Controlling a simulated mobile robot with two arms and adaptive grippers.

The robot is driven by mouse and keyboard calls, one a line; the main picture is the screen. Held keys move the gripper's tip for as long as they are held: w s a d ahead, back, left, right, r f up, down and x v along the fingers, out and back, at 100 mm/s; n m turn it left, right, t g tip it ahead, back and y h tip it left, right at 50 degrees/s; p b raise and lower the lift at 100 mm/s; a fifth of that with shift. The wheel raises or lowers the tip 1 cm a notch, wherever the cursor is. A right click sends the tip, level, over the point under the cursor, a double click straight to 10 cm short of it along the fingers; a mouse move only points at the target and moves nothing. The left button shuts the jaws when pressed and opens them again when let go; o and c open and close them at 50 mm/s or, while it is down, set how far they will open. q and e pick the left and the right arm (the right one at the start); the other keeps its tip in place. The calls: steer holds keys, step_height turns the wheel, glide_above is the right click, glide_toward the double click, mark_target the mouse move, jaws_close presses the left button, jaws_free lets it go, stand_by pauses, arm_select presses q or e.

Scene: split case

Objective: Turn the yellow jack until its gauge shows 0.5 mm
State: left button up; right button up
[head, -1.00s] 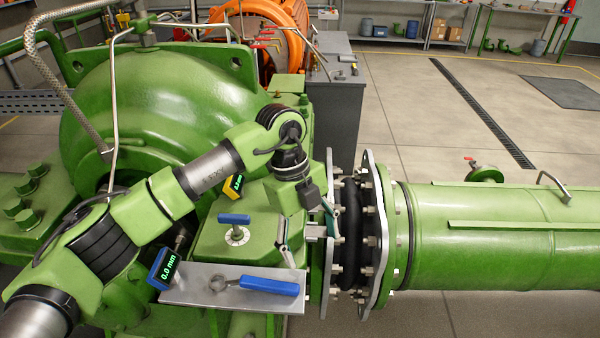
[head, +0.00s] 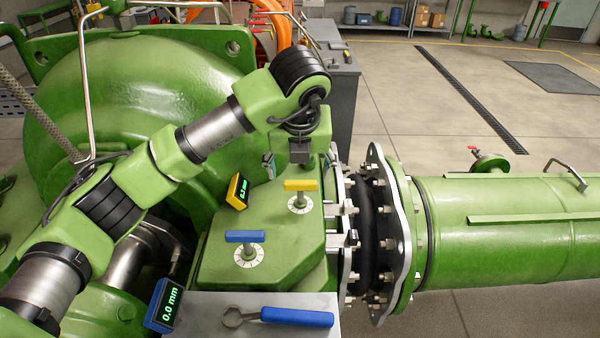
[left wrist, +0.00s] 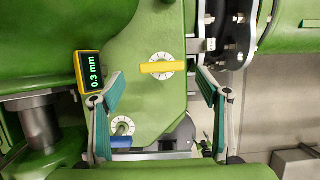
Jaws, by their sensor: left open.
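The yellow jack has a flat yellow handle (head: 300,185) above a white dial (head: 299,204) on a green block. Its yellow-framed gauge (head: 238,191) stands to the left and reads 0.3 mm in the left wrist view (left wrist: 91,72). My left gripper (head: 300,166) is open and empty, just behind and above the yellow handle in the head view. In the left wrist view, its fingers stand apart to either side of the yellow handle (left wrist: 158,67), not touching it. My right gripper is not in view.
A blue-handled jack (head: 245,236) stands nearer on the same block, and its blue gauge (head: 165,305) reads 0.0 mm. A blue-handled wrench (head: 295,316) lies on a metal plate (head: 200,302). The bolted pipe flange (head: 385,215) is close on the right.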

mark_target(301, 182)
arm_select(q)
steer(key=x, duration=0.3)
steer(key=shift+d+f+p, duration=0.15)
steer(key=shift+f+p, duration=0.05)
steer(key=shift+p, duration=0.2)
steer(key=shift+w+f, duration=0.15)
steer(key=shift+f, duration=0.25)
steer(key=shift+c, duration=0.4)
steer(key=c, duration=1)
steer(key=shift+c, duration=0.2)
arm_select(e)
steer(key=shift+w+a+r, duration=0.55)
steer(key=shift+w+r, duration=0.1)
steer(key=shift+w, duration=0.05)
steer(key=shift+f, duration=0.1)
